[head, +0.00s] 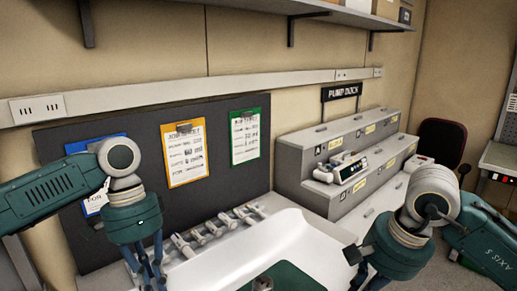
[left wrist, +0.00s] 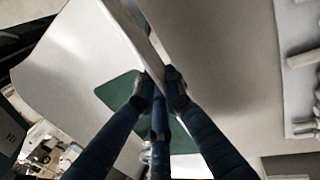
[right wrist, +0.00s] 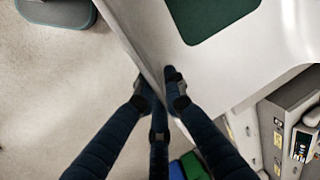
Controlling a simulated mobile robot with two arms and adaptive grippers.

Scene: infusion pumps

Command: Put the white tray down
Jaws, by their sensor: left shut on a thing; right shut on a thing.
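The large white tray (head: 315,240) fills the bottom middle of the head view, with a raised, rounded rim and a green patch (head: 285,277) in its middle. My left gripper (head: 150,280) is at its left side. In the left wrist view the fingers (left wrist: 160,88) are closed on a thin pale edge of the tray. My right gripper (head: 362,272) is at its right side. In the right wrist view the fingers (right wrist: 160,85) are closed on the tray's edge, beside the green patch (right wrist: 210,15). The tray's underside is hidden, so I cannot tell whether it touches anything below.
Several pale clamp-like pieces (head: 205,232) stand in a row behind the tray. A dark board (head: 100,150) holds job sheets. A grey stepped pump dock (head: 345,150) with a pump (head: 350,168) stands at the right. Speckled floor (right wrist: 50,90) shows beside the right gripper.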

